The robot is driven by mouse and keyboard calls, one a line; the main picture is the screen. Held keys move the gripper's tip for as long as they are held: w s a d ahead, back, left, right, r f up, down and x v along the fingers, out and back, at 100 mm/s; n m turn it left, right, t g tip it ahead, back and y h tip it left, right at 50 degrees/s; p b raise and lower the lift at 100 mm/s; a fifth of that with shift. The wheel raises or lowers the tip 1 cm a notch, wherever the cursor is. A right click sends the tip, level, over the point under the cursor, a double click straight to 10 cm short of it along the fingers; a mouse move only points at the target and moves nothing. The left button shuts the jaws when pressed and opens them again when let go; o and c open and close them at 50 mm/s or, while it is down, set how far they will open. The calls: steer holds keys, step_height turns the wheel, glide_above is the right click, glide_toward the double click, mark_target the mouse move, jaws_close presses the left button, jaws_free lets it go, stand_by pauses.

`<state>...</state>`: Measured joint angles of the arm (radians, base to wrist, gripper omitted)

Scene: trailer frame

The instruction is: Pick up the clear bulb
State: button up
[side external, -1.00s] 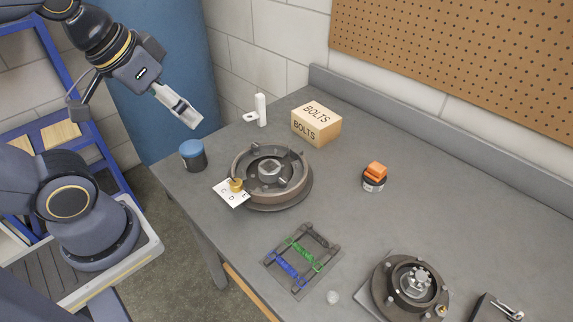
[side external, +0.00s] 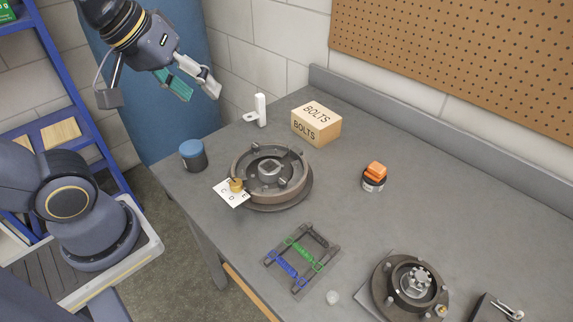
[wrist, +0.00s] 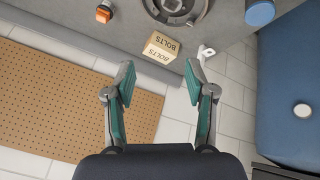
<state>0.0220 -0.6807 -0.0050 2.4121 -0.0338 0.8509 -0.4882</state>
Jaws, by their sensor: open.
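A small, pale, translucent round thing, which looks like the clear bulb (side external: 332,297), lies on the grey bench between the tray of coloured parts and the lower hub. It is too small to make out its shape well, and I do not see it in the wrist view. My gripper (side external: 200,95) is high at the upper left, above and beyond the bench's left end, far from the bulb. In the wrist view my gripper (wrist: 159,68) is open, with nothing between its teal-padded fingers.
The bench (side external: 420,190) holds a large drum (side external: 240,168), a BOLTS box (side external: 316,124), a blue-lidded jar (side external: 193,155), a white bracket (side external: 261,110), orange blocks on a tin (side external: 375,175), a dark tray (side external: 271,261) and a smaller hub (side external: 384,283). The bench's middle right is clear.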

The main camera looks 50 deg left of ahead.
steer(key=w+d+n+h, duration=0.1)
steer(key=w+d+n, duration=0.2)
steer(key=w+d, duration=0.25)
steer(key=g, duration=0.6)
glide_above(333, 294)
steer(key=a, duration=0.2)
step_height(333, 294, down, 16)
steer(key=shift+m+h, duration=0.3)
steer(key=shift+m, duration=0.2)
steer(key=f, duration=0.3)
steer(key=d+f, duration=0.1)
steer(key=f, duration=0.6)
steer(key=shift+w+d+f, duration=0.15)
steer(key=shift+w+d, duration=0.05)
steer(key=shift+d, duration=0.1)
steer(key=f, duration=0.5)
steer(key=shift+s+d+f, duration=0.2)
steer(key=shift+d+f, duration=0.05)
steer(key=shift+f, duration=0.15)
steer(key=c, duration=0.9)
